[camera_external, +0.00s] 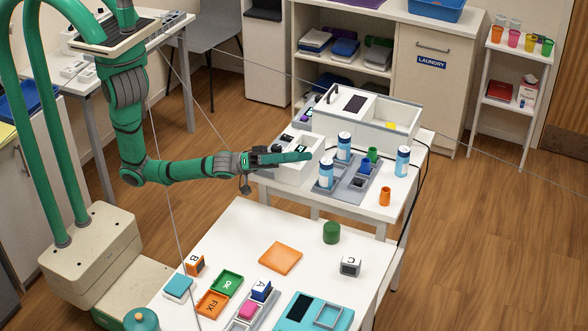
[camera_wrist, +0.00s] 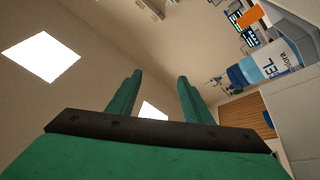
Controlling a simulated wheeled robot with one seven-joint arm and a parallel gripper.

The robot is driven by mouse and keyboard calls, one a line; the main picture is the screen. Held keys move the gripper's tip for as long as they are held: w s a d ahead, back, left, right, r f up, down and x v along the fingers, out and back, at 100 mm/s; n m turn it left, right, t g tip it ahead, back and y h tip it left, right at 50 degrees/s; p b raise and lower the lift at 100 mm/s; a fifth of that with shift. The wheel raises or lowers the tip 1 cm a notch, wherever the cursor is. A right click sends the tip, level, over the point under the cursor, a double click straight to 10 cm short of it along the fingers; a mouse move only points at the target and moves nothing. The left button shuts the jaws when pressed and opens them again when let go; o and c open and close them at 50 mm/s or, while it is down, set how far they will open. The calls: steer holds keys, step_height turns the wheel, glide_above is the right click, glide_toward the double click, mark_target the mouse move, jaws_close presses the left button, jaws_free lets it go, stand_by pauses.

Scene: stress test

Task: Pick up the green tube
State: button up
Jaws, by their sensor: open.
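A small green tube (camera_external: 372,154) stands at the back of the grey rack (camera_external: 345,190) on the far white table, between two white-and-blue bottles. A blue tube (camera_external: 366,167) is just in front of it. My gripper (camera_external: 304,157) is left of the rack, beside the white device, with its fingers pointing right towards the bottles. In the wrist view my gripper (camera_wrist: 157,95) is open, with two green fingers well apart and nothing between them. I cannot make out the green tube clearly in the wrist view.
Bottles (camera_external: 344,147), (camera_external: 326,173) and (camera_external: 402,161) stand around the rack; one bottle (camera_wrist: 275,60) shows in the wrist view. An orange tube (camera_external: 385,196) stands at the table's right. A wider dark green cylinder (camera_external: 331,232) is on the near table. A white box (camera_external: 370,118) stands behind.

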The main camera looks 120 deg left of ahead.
steer(key=w+d+f+g+h, duration=0.1)
steer(key=w+d+f+g, duration=0.1)
steer(key=w+d, duration=0.9)
steer(key=w+d+f+g+h, duration=0.15)
steer(key=w+d, duration=0.45)
steer(key=d, duration=0.8)
steer(key=w+a+r+n+g+y, duration=0.2)
steer(key=w+a+r+y, duration=0.15)
steer(key=a, duration=0.45)
steer(key=w+a+r+n+g+y, duration=0.2)
steer(key=w+a+n, duration=0.15)
steer(key=a, duration=0.45)
steer(key=w+a+r+n+g+y, duration=0.2)
steer(key=w+a+g+y, duration=0.15)
steer(key=a, duration=0.55)
steer(key=n+g+y, duration=0.3)
steer(key=g+y, duration=0.3)
steer(key=g, duration=0.5)
glide_toward(371, 152)
steer(key=shift+w+a+r, duration=0.15)
steer(key=shift+w+a, duration=0.1)
steer(key=shift+a, duration=0.25)
steer(key=shift+s+a+g, duration=0.15)
steer(key=shift+a+g, duration=0.15)
steer(key=shift+a, duration=0.2)
steer(key=x, duration=0.6)
steer(key=f+x, duration=0.1)
steer(key=x, duration=0.3)
steer(key=shift+d, duration=0.25)
steer(key=c, duration=1.1)
